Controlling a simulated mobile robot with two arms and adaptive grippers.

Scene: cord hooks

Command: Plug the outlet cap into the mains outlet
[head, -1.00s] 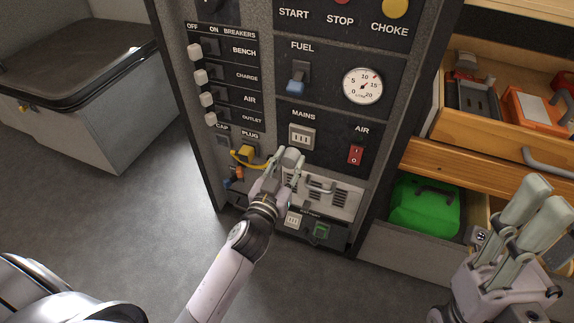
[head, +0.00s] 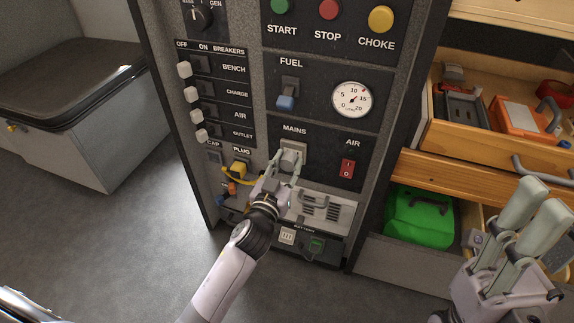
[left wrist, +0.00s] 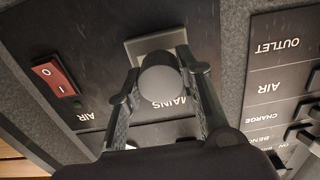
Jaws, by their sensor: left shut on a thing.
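My left gripper (head: 287,164) is shut on the grey outlet cap (head: 291,157), at the lower part of the mains outlet (head: 300,146) under the MAINS label. In the left wrist view, the round end of the outlet cap (left wrist: 161,81) sits between the two fingers of my left gripper (left wrist: 160,84). It overlaps the pale plate of the mains outlet (left wrist: 152,43), whose slots are hidden behind it. I cannot tell whether the cap touches the outlet.
A red AIR switch (head: 347,169) is right of the outlet. A yellow plug (head: 238,168) with its cord is at the left, and a vented grey unit (head: 330,212) lies below. Open wooden drawers and a green case (head: 419,214) stand right of the panel.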

